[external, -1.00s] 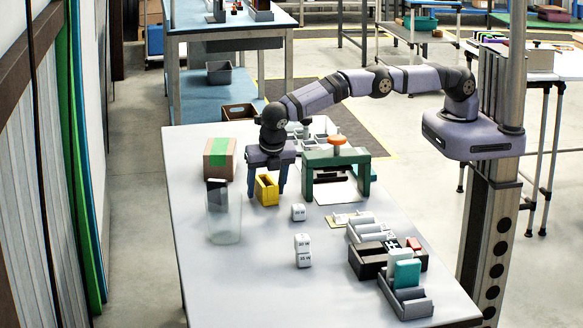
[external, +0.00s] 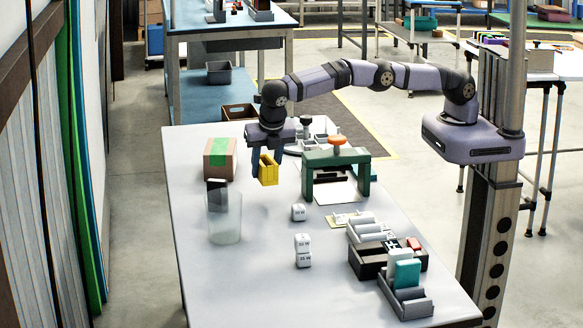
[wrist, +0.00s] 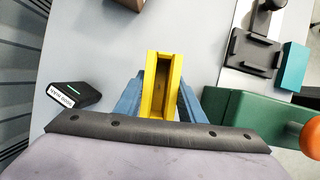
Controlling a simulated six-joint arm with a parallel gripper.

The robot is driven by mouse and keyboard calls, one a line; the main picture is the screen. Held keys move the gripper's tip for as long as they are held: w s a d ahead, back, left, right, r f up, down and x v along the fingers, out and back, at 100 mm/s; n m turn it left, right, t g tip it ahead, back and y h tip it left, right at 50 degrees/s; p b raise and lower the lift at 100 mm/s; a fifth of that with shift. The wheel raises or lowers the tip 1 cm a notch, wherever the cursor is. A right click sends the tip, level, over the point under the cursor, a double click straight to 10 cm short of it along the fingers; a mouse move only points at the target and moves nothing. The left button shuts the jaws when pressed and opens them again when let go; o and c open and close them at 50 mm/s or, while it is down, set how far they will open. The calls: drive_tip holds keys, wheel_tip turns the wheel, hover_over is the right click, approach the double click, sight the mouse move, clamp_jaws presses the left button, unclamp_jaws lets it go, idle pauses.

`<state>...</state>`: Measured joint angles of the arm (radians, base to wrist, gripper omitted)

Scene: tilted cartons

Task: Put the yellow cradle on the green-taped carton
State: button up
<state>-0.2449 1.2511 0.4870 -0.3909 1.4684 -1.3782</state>
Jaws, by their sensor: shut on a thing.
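The yellow cradle (external: 268,171) is a small open trough held in the air above the table. My gripper (external: 267,163) is shut on it. In the wrist view the cradle (wrist: 160,75) sits between the blue fingers of my gripper (wrist: 161,98), its channel pointing away from the wrist. The green-taped carton (external: 220,159) is a brown box with a green strip over its top and side. It stands on the table to the left of the cradle. In the wrist view, only a brown corner at the top edge shows, and I cannot tell whether it is this carton.
A clear container (external: 224,219) with a dark item stands front-left of the cradle. A green bridge-like frame (external: 336,160) with an orange knob stands close on the right. White blocks (external: 303,250) and a black tray (external: 368,262) lie nearer the front. The table's left front is clear.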

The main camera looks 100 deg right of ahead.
drive_tip(key=shift+r+p, duration=0.35)
drive_tip(key=shift+r, duration=1.8)
drive_tip(key=shift+w+d, duration=0.1)
